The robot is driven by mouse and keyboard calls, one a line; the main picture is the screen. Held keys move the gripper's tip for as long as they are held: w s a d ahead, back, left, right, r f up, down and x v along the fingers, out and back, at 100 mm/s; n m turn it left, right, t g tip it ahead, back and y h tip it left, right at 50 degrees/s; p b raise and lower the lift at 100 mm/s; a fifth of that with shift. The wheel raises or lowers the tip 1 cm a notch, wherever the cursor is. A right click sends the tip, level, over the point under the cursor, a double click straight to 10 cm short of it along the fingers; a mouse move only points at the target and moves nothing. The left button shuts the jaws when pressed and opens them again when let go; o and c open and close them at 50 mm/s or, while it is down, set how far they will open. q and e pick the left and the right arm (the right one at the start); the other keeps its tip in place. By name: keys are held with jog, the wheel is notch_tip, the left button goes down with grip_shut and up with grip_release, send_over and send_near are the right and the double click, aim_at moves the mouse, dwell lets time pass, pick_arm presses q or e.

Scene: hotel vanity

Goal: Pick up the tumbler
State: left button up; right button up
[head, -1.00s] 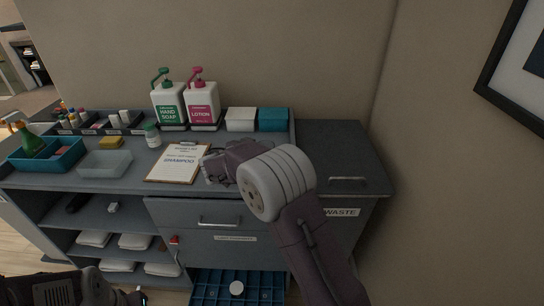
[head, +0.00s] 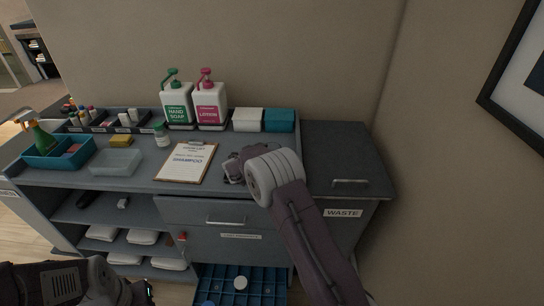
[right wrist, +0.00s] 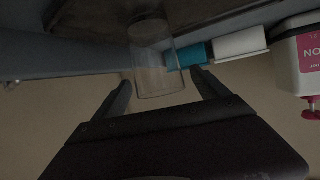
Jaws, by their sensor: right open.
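The tumbler (right wrist: 152,62) is a clear, see-through glass in the right wrist view, on the dark counter surface. My right gripper (right wrist: 161,80) is open, with one finger on each side of the lower part of the tumbler in that picture; I cannot tell whether either finger touches it. In the head view my right gripper (head: 232,170) is low over the counter, just right of the clipboard, and the tumbler cannot be made out there. My left gripper (head: 142,292) is at the bottom left, mostly dark and unclear.
The clipboard (head: 187,161) lies left of my right gripper. Hand soap (head: 177,103) and lotion (head: 210,104) bottles stand behind, with white (head: 248,120) and teal (head: 280,121) boxes beside them. The counter's right part (head: 340,150) is clear. A blue divided crate (head: 262,282) is below.

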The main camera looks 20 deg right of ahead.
jog(key=shift+w+d+f, duration=0.2)
jog(key=shift+w+d, duration=0.05)
jog(key=shift+d, duration=0.05)
jog(key=shift+a, duration=0.1)
jog(key=shift+s+r, duration=0.1)
jog(key=c, duration=1.6)
jog(key=s+r+b, duration=0.3)
jog(key=s+r, duration=0.2)
jog(key=s, duration=0.1)
jog(key=s+r+b, duration=0.2)
jog(key=s+r, duration=0.3)
jog(key=r, duration=0.1)
jog(key=shift+s+b, duration=0.35)
jog(key=shift+b, duration=0.05)
